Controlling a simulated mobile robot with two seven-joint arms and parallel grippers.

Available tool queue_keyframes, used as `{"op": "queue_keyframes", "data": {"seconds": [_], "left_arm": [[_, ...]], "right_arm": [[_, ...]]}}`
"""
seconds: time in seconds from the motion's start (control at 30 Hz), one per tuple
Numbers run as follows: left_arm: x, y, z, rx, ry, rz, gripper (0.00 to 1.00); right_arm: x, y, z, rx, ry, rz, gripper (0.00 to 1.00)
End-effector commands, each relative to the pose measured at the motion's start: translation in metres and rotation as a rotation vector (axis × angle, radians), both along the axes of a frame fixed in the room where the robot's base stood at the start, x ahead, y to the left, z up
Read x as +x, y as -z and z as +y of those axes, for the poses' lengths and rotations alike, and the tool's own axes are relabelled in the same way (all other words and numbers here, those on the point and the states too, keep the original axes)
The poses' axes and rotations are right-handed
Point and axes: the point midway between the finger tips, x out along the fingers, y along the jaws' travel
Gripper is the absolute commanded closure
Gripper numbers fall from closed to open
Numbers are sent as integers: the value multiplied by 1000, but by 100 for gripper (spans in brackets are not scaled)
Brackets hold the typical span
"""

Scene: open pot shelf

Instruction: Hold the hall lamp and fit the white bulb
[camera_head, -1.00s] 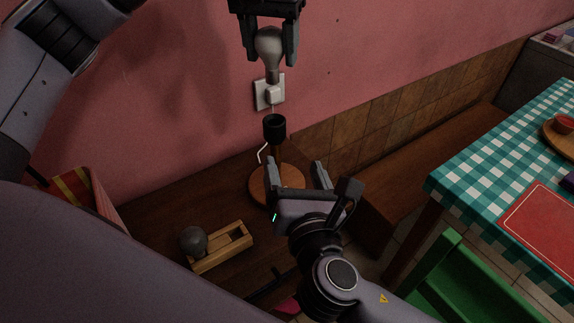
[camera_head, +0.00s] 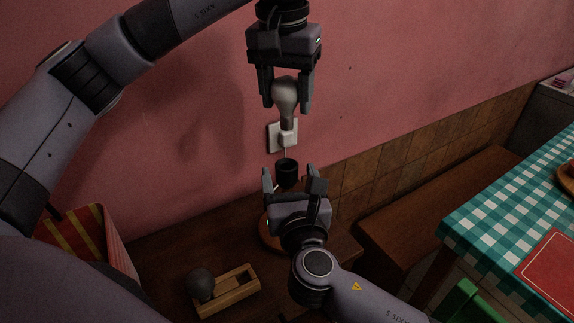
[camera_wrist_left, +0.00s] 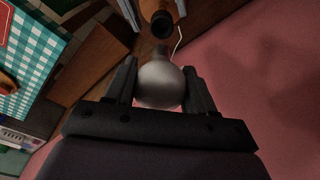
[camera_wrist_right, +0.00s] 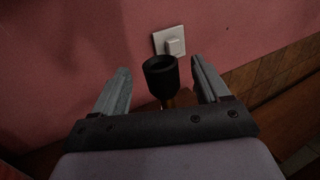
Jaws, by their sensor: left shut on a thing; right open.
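The white bulb (camera_head: 285,93) is held base down by my left gripper (camera_head: 286,104), which is shut on it above the lamp. It also shows in the left wrist view (camera_wrist_left: 160,84). The hall lamp has a black socket (camera_head: 287,170) on a wooden stem and a round wooden base on the wooden bench by the wall. My right gripper (camera_head: 293,176) is open at the lamp, its fingers apart. In the right wrist view the socket (camera_wrist_right: 160,74) stands between the open fingers, and I see no contact. The lamp's base is mostly hidden behind my right gripper.
A grey bulb (camera_head: 200,284) sits in a wooden holder (camera_head: 238,290) on the bench, left of the lamp. A striped box (camera_head: 88,240) stands at the far left. A checked table (camera_head: 490,215) is at right.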

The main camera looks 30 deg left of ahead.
Motion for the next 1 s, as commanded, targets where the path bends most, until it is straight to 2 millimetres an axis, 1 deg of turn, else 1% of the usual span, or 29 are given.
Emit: {"op": "queue_keyframes", "data": {"seconds": [0.1,0.2,0.4,0.8,0.87,0.9,0.97,1.0], "left_arm": [[0,0,0,0,0,0,63],[0,0,0,0,0,0,63],[0,0,0,0,0,0,63],[0,0,0,0,0,0,63],[0,0,0,0,0,0,63],[0,0,0,0,0,0,63],[0,0,0,0,0,0,63],[0,0,0,0,0,0,63]], "right_arm": [[11,0,9,-1,1,-1,25],[18,-1,14,0,0,-1,25],[27,0,21,0,0,0,25],[30,0,23,1,0,1,25],[30,0,23,1,0,1,45],[30,0,23,0,0,1,58],[30,0,23,0,0,1,77],[30,0,23,0,0,1,90]]}}
